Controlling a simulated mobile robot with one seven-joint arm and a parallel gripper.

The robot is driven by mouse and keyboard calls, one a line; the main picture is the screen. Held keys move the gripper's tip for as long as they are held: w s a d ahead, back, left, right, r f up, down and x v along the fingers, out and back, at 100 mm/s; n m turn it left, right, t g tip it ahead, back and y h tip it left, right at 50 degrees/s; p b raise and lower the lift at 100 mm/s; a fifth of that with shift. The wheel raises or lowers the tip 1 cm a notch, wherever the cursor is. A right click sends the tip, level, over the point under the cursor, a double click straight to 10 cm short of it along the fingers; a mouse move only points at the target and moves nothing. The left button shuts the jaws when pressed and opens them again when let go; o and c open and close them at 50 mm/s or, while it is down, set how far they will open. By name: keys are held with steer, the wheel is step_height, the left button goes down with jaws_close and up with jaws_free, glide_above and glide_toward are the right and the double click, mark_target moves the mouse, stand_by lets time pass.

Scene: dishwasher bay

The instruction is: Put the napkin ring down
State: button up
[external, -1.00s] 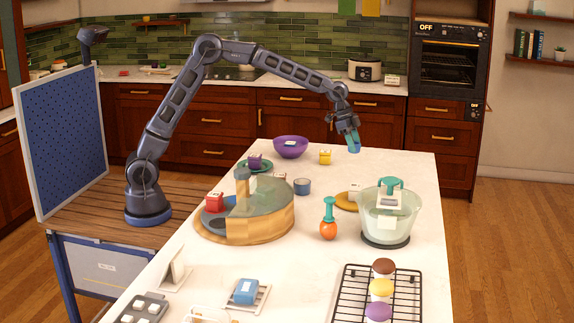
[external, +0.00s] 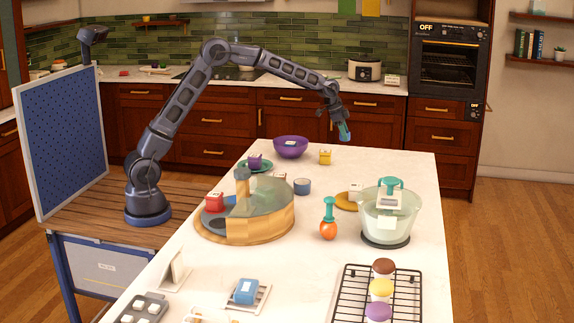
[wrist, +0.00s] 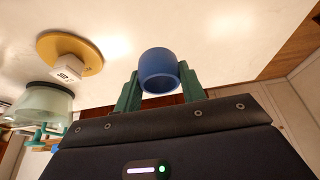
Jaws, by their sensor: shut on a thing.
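The napkin ring (wrist: 157,68) is a short, hollow blue ring. In the wrist view it sits between the two green fingers of my gripper (wrist: 158,84), which is shut on it. The ring is small there and mostly hidden by the fingers.
A purple bowl (external: 291,147) and a yellow item (external: 325,157) stand at the far end. A blue-grey round container (external: 302,186), an orange-bottomed utensil (external: 328,229) and a clear mixing bowl (external: 388,226) stand nearer. The far right counter is clear.

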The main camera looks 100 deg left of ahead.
mark_target(346, 175)
step_height(346, 175, down, 16)
steer(key=shift+f, duration=0.1)
stand_by(0.5)
steer(key=shift+f, duration=0.2)
steer(key=o, duration=0.9)
steer(key=shift+o, duration=0.2)
